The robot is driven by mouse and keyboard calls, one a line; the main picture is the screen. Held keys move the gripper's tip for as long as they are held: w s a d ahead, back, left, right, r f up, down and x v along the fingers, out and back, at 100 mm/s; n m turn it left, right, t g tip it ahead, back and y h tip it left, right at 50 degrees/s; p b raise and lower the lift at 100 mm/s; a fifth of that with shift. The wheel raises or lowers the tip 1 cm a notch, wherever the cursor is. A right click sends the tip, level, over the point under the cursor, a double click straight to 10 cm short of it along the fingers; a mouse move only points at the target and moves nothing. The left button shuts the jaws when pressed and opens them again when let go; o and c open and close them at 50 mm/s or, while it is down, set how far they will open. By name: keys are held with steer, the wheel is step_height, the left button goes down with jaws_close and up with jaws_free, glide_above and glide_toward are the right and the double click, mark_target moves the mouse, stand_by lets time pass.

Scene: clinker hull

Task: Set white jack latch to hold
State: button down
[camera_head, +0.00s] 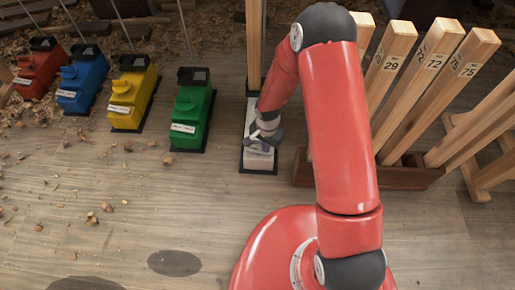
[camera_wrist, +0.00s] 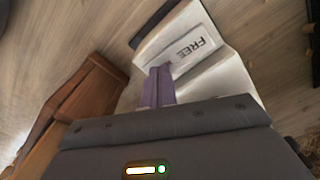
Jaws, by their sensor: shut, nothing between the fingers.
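The white jack (camera_head: 259,161) stands on the floor right of the green jack, partly hidden by my arm. In the wrist view, the white jack (camera_wrist: 224,75) fills the upper middle, and a label reading FREE (camera_wrist: 190,48) shows on it upside down. My gripper (camera_head: 264,137) is over the white jack. In the wrist view its fingers (camera_wrist: 158,86) are together and empty, right by the label's lower left; I cannot tell whether they touch the jack. I cannot pick out the latch itself.
Green (camera_head: 192,112), yellow (camera_head: 133,92), blue (camera_head: 82,80) and red (camera_head: 40,68) jacks stand to the left. A wooden post (camera_head: 255,45) rises behind the white jack. A brown box (camera_head: 409,176) of numbered timbers is close on the right. Wood chips litter the floor.

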step_height(320, 180, up, 7)
steer(key=p, duration=0.4)
stand_by(0.4)
steer(key=shift+f, duration=0.1)
